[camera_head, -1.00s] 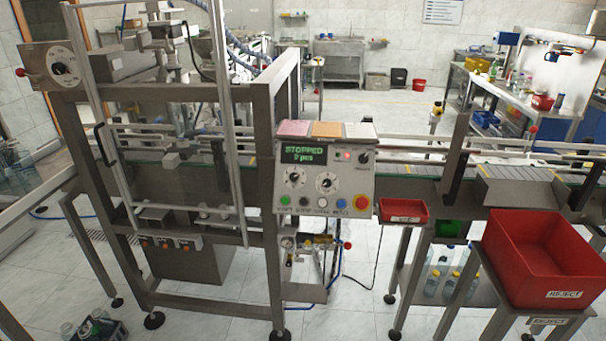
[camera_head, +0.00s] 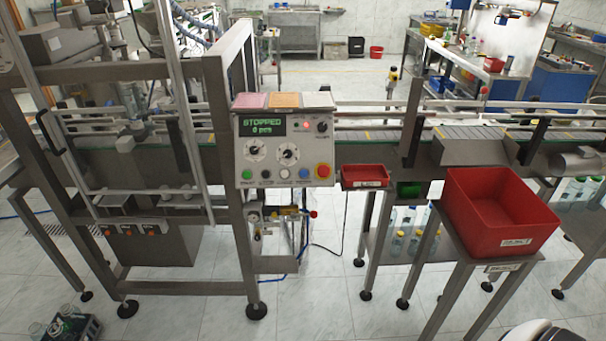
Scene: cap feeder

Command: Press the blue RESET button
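The control panel (camera_head: 284,145) faces me on the machine frame, left of the picture's middle. Its green display (camera_head: 263,126) reads STOPPED, 0 pcs. A row of buttons runs along its lower edge. The small blue button (camera_head: 303,172) is second from the right; its label is too small to read surely. A white button (camera_head: 285,172) is at its left and a larger red button (camera_head: 322,170) at its right. A green button (camera_head: 247,174) is at the row's left end. Neither of my grippers is in view, and nothing covers the blue button.
A small red tray (camera_head: 364,176) sits just right of the panel. A large red REJECT bin (camera_head: 500,215) stands on a stand further right. The conveyor (camera_head: 470,132) runs behind them. A crate with bottles (camera_head: 70,326) is on the floor at lower left. Open floor lies before the panel.

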